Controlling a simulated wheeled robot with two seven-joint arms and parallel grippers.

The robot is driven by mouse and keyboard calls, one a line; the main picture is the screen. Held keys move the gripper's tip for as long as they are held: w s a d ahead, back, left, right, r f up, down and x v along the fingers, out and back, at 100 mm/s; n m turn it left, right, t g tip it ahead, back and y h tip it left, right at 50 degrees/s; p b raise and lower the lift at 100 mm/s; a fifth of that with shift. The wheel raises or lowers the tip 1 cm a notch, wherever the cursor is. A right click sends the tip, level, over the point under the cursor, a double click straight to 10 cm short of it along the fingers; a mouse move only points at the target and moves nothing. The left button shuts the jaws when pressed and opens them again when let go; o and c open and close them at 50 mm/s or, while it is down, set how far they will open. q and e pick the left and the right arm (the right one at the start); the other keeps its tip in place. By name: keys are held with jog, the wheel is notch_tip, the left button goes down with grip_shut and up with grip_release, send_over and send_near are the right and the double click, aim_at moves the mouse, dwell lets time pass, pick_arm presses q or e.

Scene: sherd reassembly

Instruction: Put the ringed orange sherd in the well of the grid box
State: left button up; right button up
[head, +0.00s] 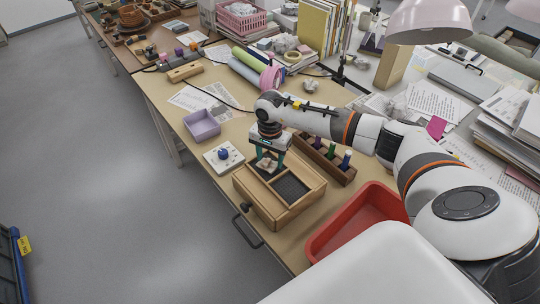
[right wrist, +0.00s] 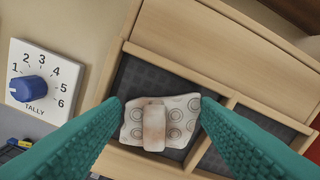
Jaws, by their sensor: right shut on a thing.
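My right gripper (head: 267,165) is over the wooden grid box (head: 252,205). Its teal fingers (right wrist: 162,108) are shut on the sherd (right wrist: 135,122) in the right wrist view. The sherd is a pale cream piece with printed ring marks, and a peach strip crosses its middle. It lies over the left dark-floored well of the box (right wrist: 122,78). Whether it touches the well floor cannot be told. A second dark well (head: 291,188) lies beside it and shows no object. In the head view the fingers mostly hide the sherd. My left gripper is out of view.
A white tally dial with a blue knob (right wrist: 29,88) stands just left of the box. A lilac tray (head: 202,124) is behind it. A red bin (head: 350,222) is right of the box, and a wooden rack with colored pegs (head: 325,158) stands behind.

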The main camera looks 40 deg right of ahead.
jog(key=shift+f, duration=0.2)
jog(key=o, duration=0.7)
jog(key=shift+r, duration=0.1)
jog(key=shift+r, duration=0.45)
notch_tip(320, 180, up, 11)
jog(key=shift+r+b, duration=0.2)
jog(key=shift+b, duration=1.05)
jog(key=shift+f, duration=0.1)
